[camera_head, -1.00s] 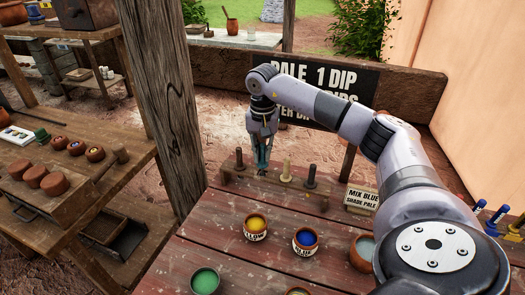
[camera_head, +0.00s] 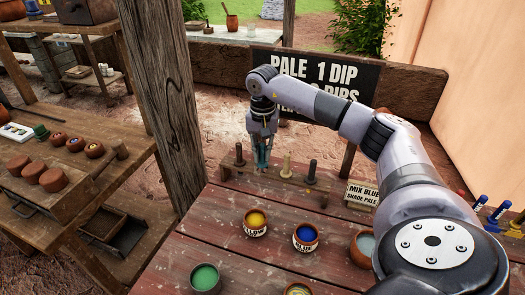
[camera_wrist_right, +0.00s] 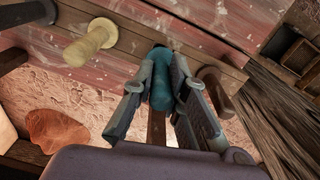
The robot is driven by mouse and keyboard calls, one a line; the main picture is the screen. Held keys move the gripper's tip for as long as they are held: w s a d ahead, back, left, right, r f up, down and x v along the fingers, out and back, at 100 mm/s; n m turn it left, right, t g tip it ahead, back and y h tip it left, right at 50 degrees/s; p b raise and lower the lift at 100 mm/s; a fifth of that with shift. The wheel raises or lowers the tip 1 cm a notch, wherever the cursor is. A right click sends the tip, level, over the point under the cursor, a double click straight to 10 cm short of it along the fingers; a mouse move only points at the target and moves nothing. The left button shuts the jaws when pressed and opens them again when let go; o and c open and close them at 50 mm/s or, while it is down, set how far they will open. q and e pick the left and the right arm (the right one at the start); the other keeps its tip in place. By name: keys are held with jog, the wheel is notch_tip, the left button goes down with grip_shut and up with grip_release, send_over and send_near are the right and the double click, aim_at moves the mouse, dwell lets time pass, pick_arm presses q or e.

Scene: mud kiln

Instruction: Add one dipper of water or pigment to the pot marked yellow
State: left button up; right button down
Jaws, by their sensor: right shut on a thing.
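The pot marked yellow (camera_head: 255,233), labelled "LLOW" as far as I can read, holds yellow pigment on the red plank table. A pot marked blue (camera_head: 305,246) stands to its right. My right gripper (camera_head: 262,160) is at the wooden rack (camera_head: 315,192) behind the pots. In the right wrist view its fingers (camera_wrist_right: 163,95) are shut on a teal handle (camera_wrist_right: 161,85), which stands at the rack between a cream handle (camera_wrist_right: 88,43) and a dark brown handle (camera_wrist_right: 220,92). The teal handle's lower end is hidden. My left gripper is not in view.
A green pot (camera_head: 205,278), a pale liquid pot (camera_head: 362,249) and a partly cut-off pot (camera_head: 298,289) stand on the table. A small sign reads "MIX BLUE SHADE PALE" (camera_head: 362,196). A wooden post (camera_head: 170,110) rises left of the rack.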

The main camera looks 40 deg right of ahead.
jog(key=shift+f+b, duration=0.3)
jog(key=shift+f, duration=0.55)
dwell(0.6)
jog(key=c, duration=1.5)
grip_release()
jog(key=shift+o, duration=0.2)
jog(key=o, duration=0.4)
jog(key=shift+r, duration=0.1)
jog(key=shift+r+p, duration=2.95)
jog(key=shift+r, duration=0.8)
